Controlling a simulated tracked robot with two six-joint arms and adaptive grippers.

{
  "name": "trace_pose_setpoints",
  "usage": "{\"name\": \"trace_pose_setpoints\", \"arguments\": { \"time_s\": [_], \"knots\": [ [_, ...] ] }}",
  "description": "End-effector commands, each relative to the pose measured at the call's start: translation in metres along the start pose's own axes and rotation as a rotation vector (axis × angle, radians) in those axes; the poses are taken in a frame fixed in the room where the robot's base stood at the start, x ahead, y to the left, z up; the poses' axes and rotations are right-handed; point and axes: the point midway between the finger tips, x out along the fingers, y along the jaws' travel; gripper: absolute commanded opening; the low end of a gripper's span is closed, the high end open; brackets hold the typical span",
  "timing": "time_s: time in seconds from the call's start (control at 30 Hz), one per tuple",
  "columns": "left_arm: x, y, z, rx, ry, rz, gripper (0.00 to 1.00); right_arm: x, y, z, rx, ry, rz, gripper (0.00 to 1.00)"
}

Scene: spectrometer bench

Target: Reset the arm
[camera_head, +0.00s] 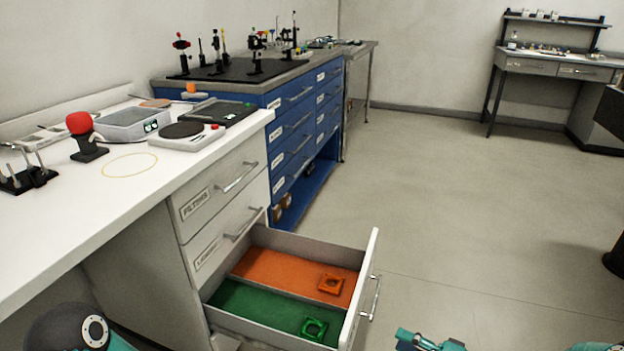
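My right gripper (428,342) shows only as a small teal piece at the bottom edge, right of the open drawer. Its fingertips are cut off, so I cannot tell whether it is open or shut. It seems apart from the drawer. A rounded dark and teal part of my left arm (72,330) shows at the bottom left corner, below the white bench. My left gripper is not in view.
An open drawer (367,290) juts out of the white bench (45,243), with orange and green compartments, each holding a square piece. A scale (132,122) and red-topped device (82,130) stand on the bench. A blue cabinet stands behind.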

Motion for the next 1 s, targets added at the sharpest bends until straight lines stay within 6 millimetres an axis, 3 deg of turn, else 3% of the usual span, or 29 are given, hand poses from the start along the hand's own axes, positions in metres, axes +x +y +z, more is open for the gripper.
{"name": "trace_pose_setpoints", "arguments": {
  "time_s": [0.03, 0.2, 0.4, 0.5, 0.63, 0.73, 0.9, 1.0],
  "knots": [
    [-0.022, 0.008, 0.000, 0.000, 0.000, 0.000, 0.40, 0.005, -0.026, 0.005, 0.008, -0.015, -0.007, 0.37],
    [-0.079, 0.029, 0.000, 0.000, 0.000, 0.000, 0.40, 0.031, -0.096, 0.026, 0.089, -0.017, -0.009, 0.37],
    [-0.146, 0.053, 0.001, 0.000, 0.001, 0.000, 0.40, 0.056, -0.154, 0.054, 0.142, 0.050, 0.093, 0.37],
    [-0.179, 0.065, 0.001, 0.000, 0.000, 0.000, 0.40, 0.060, -0.169, 0.073, 0.135, 0.085, 0.203, 0.37],
    [-0.219, 0.079, 0.001, 0.000, 0.000, 0.000, 0.40, 0.048, -0.173, 0.110, 0.100, 0.097, 0.422, 0.37],
    [-0.237, 0.086, 0.001, 0.000, 0.000, 0.000, 0.40, 0.023, -0.159, 0.144, 0.059, 0.058, 0.620, 0.37],
    [-0.236, 0.085, 0.002, 0.000, 0.000, 0.000, 0.40, -0.035, -0.118, 0.203, -0.005, -0.096, 0.915, 0.37],
    [-0.235, 0.085, 0.002, 0.000, -0.001, 0.000, 0.40, -0.062, -0.107, 0.228, -0.048, -0.212, 1.016, 0.37]
  ]
}}
